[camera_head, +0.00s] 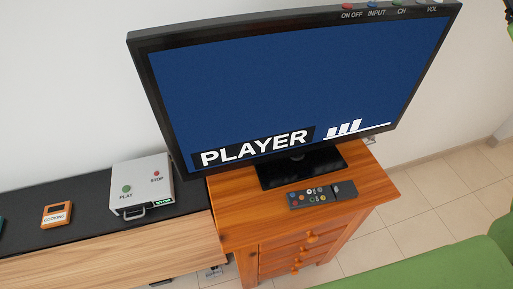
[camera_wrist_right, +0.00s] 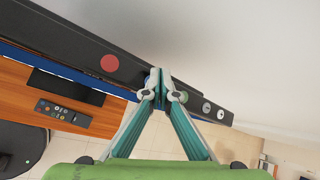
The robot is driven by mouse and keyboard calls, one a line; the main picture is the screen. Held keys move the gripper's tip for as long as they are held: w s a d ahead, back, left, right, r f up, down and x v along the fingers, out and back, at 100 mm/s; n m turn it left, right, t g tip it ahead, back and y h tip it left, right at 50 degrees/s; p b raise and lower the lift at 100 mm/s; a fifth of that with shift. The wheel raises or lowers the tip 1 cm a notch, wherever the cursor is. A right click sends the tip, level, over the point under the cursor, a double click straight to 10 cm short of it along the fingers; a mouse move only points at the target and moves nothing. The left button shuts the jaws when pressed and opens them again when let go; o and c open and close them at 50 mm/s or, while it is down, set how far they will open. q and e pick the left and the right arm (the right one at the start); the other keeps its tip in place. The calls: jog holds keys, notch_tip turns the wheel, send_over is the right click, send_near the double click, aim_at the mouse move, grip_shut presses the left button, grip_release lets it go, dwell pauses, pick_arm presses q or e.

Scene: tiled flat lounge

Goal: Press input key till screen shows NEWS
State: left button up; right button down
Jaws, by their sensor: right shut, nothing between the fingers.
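The television screen (camera_head: 290,85) is blue and reads PLAYER in white on a black band, with white bars to its right. Keys line the top edge of its black frame: a red one over ON OFF (camera_head: 348,6), a blue one over INPUT (camera_head: 375,4), a green one over CH (camera_head: 398,3) and a pale one over VOL. In the right wrist view my right gripper (camera_wrist_right: 161,75) is shut and empty, its tips over the frame edge between the red key (camera_wrist_right: 109,63) and the green key. Whether the tips touch the frame I cannot tell. My left gripper is not in view.
The television stands on a wooden cabinet (camera_head: 385,187), with a remote control (camera_head: 322,194) in front. A white player box (camera_head: 142,184) with PLAY and STOP keys and an orange timer (camera_head: 56,214) sit on a dark shelf at left. A pale wall is behind.

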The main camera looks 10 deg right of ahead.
aim_at(373, 4)
dwell(0.3)
jog(key=shift+r+p, duration=0.55)
jog(key=shift+r, duration=0.1)
notch_tip(373, 4, up, 6)
jog(key=p, duration=0.5)
dwell(0.3)
jog(key=shift+f, duration=0.2)
